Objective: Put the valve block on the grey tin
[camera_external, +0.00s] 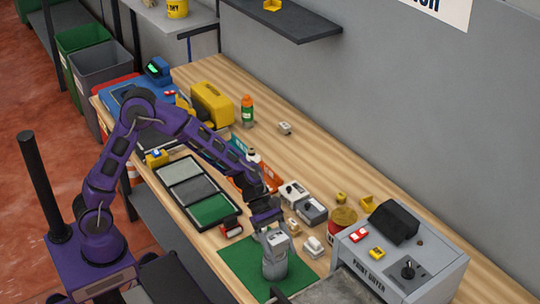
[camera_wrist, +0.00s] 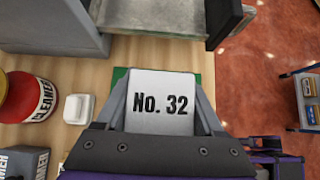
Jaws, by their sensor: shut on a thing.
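A pale grey block marked "No. 32" (camera_wrist: 160,101), which I take for the valve block, is between the two fingers of my gripper (camera_wrist: 161,92). My gripper (camera_external: 268,228) is shut on it, pointing down. In the external view the block (camera_external: 278,241) is directly above the grey tin (camera_external: 274,267), which stands upright on a green mat (camera_external: 240,262). Block and tin overlap in that view; I cannot tell whether they touch. In the wrist view the block hides the tin.
A grey paint dryer (camera_external: 385,275) stands close on the right. A white block (camera_external: 314,246), grey boxes (camera_external: 312,211) and a red cleaner tin (camera_wrist: 35,98) are nearby. A three-part tray (camera_external: 186,189) lies to the left. Bare wood shows along the wall side.

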